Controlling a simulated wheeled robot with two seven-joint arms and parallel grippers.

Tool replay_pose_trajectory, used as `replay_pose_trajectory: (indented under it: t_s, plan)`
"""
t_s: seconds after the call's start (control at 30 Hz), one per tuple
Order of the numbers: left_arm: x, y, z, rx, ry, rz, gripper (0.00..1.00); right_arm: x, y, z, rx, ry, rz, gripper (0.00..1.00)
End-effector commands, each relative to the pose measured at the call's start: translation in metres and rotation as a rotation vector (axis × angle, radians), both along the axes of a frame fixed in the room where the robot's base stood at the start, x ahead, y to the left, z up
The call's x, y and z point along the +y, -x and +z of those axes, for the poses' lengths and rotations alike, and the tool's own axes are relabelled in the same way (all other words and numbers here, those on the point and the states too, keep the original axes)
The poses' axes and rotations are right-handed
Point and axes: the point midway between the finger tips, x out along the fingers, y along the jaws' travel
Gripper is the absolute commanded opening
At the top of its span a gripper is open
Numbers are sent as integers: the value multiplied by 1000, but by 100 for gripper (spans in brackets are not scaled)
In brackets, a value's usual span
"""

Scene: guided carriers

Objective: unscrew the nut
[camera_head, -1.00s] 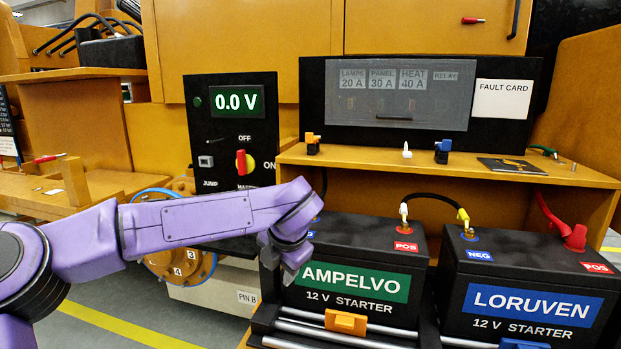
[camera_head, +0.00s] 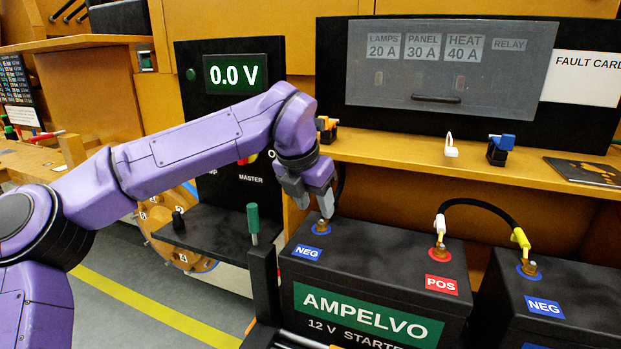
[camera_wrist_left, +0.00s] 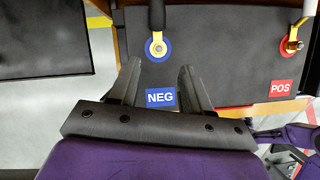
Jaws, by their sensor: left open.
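The black AMPELVO battery (camera_head: 375,270) stands at the lower middle of the head view. Its NEG terminal (camera_head: 321,228) has a blue ring and a small brass nut, partly hidden by my gripper. In the left wrist view the brass nut (camera_wrist_left: 157,48) shows inside the blue ring, with a dark cable end above it. My left gripper (camera_head: 312,205) points down at this terminal, open and empty. In the left wrist view its fingertips (camera_wrist_left: 160,67) are spread just short of the nut, over the battery top. My right gripper is not clearly seen.
A black cable (camera_head: 478,202) links the AMPELVO POS post to the neighbouring battery's NEG post (camera_head: 530,268). A green-handled tool (camera_head: 253,222) stands upright left of the battery. A shelf (camera_head: 400,155) with small clips runs behind. The panel (camera_head: 235,76) reads 0.0 V.

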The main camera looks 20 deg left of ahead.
Motion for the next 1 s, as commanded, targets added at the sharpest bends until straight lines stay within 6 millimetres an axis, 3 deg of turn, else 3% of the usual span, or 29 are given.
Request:
replay_pose_trajectory:
  t_s: [0.2, 0.57, 0.7, 0.87, 1.0]
  plan:
    - [-3, -14, -32, 4, -1, 1, 48, 0, -1, 9, -2, 0, 0, 43]
    - [-4, -17, -41, 1, -1, 0, 48, 0, -1, 9, -2, 0, 0, 43]
    - [-4, -17, -41, 1, -1, 0, 2, 0, -1, 9, -2, 0, 0, 43]
    - [-4, -17, -41, 0, -1, 5, 0, 0, -1, 8, -2, 0, 0, 43]
    - [-6, -16, -44, -2, -2, 111, 0, 0, -1, -2, -2, 0, 0, 43]
